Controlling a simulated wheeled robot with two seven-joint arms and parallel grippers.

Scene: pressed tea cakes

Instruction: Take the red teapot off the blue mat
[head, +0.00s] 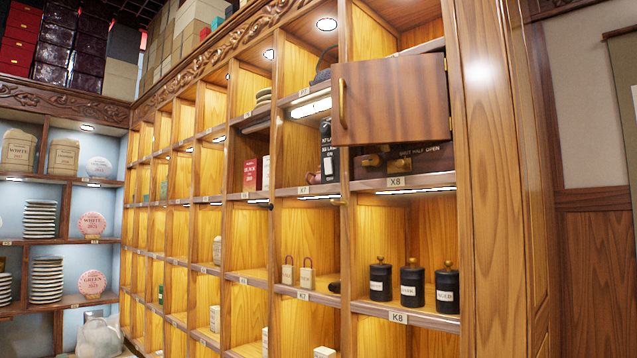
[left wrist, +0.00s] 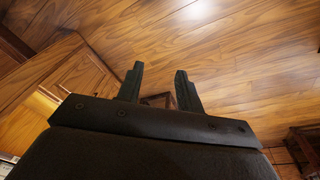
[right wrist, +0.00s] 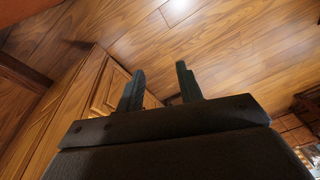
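No red teapot and no blue mat can be made out in any view. My left gripper (left wrist: 160,88) shows in the left wrist view with its two fingers apart and nothing between them, above a wooden floor. My right gripper (right wrist: 160,86) shows in the right wrist view, also with fingers apart and empty, above the floor. Neither gripper shows in the head view.
A tall wooden cubby shelf (head: 398,320) fills the head view, with a half-open door (head: 395,98) at X8. Black canisters (head: 412,284) stand in K8. Blue-backed shelves at left hold plate stacks (head: 46,280). Wooden floor (left wrist: 250,60) lies open below the grippers.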

